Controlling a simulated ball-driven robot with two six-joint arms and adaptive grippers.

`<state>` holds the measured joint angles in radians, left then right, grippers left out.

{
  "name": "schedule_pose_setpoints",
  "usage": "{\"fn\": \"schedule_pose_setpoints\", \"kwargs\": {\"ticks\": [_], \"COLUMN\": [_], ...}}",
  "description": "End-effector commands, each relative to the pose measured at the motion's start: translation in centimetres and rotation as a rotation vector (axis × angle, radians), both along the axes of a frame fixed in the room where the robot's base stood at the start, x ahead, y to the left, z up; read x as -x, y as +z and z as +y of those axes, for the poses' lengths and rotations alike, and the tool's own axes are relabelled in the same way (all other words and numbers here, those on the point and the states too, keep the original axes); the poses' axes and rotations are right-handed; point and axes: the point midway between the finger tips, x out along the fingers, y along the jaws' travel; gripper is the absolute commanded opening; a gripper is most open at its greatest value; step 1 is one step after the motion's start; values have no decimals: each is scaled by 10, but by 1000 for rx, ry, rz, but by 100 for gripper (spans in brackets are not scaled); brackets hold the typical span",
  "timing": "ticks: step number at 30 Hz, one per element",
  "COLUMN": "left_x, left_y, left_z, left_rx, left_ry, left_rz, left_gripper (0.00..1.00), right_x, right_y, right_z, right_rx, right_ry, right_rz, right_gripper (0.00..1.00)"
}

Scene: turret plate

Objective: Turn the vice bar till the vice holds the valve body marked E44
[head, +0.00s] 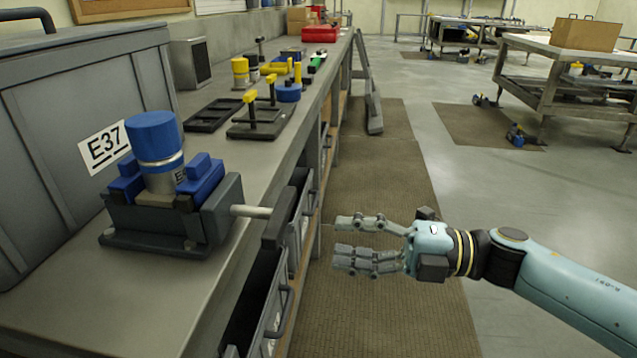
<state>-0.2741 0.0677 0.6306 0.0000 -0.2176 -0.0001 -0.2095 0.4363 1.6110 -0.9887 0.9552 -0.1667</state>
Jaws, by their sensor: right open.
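A valve body with a blue cap (153,135) and a silver lower part stands upright between the blue jaws of a grey vice (155,224) on the bench. Its label starts with "E"; the rest is hidden by a jaw. I cannot tell whether the jaws press on it. A pale screw rod (252,211) comes out of the vice's right side to the dark vice bar (279,217), which sits at the bench edge. My right gripper (342,243) is open and empty, over the floor mat right of the bar, apart from it, fingers pointing left. My left gripper is not in view.
A grey cabinet with an "E37" sign (104,146) stands behind the vice. Drawers (274,306) are below the bar. Farther along the bench are dark racks (262,123), yellow and blue parts and a red box (320,34).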

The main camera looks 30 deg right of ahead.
Motion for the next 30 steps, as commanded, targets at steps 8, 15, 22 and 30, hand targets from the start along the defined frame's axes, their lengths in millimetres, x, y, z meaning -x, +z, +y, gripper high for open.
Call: {"fn": "schedule_pose_setpoints", "kwargs": {"ticks": [8, 15, 22, 30], "left_x": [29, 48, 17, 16], "left_y": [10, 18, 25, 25], "left_z": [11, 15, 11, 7], "left_rx": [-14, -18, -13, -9], "left_ry": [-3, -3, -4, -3], "left_rz": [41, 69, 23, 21], "left_gripper": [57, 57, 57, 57], "right_x": [-15, -41, -62, -68], "right_y": [27, 28, 26, 25], "right_z": [4, 43, 73, 83], "right_rx": [46, 43, 44, 46], "right_ry": [21, 20, 19, 19], "right_rz": [-50, -50, -46, -46], "right_gripper": [43, 43, 43, 43]}}
